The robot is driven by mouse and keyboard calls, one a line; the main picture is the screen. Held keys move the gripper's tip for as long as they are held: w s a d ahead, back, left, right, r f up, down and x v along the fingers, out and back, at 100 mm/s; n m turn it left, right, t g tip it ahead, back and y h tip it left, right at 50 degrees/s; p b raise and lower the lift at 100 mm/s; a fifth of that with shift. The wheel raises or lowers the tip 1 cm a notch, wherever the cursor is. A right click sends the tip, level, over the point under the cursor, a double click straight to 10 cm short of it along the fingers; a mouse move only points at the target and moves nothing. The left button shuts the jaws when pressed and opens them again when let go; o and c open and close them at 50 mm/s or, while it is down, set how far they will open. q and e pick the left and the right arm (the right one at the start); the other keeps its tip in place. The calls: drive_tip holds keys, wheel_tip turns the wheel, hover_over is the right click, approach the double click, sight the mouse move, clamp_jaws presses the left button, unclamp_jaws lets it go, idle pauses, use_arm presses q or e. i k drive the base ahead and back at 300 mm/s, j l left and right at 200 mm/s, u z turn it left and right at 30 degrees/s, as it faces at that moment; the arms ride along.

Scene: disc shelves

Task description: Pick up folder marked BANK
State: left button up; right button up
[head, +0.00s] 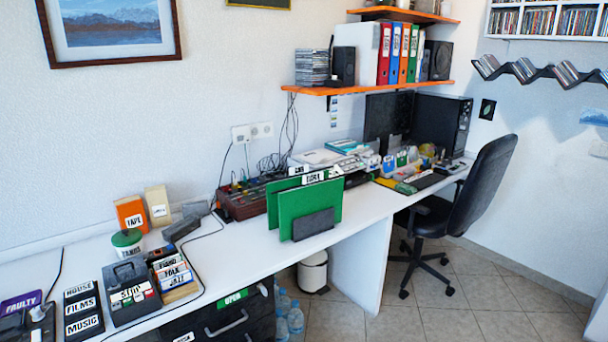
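Green folders (310,203) stand upright in a dark grey holder (313,225) on the white desk, near the middle of the head view. White label tabs stick up from their top edges: one on the front (313,177), one behind it (298,170) and one to the right (336,171). The lettering is too small and blurred for me to tell which one reads BANK. The rear folders are mostly hidden by the front one. Neither of my grippers is in view.
A brown mixer-like box (243,202) stands left of the folders. A dark office chair (470,195) is at the right. Coloured binders (394,54) stand on the orange shelf (365,88). The desk (235,250) is clear in front of the mixer-like box.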

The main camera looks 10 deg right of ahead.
sight(317, 194)
drive_tip(key=i+l+z, duration=0.25)
drive_tip(key=z, duration=0.2)
drive_tip(key=i+l+z, duration=0.25)
drive_tip(key=z, duration=0.15)
drive_tip(key=i+l+z, duration=0.1)
drive_tip(key=i+z, duration=0.35)
drive_tip(key=i+l, duration=0.1)
drive_tip(key=i, duration=0.3)
drive_tip(key=i+l+u, duration=0.1)
drive_tip(key=i, duration=0.25)
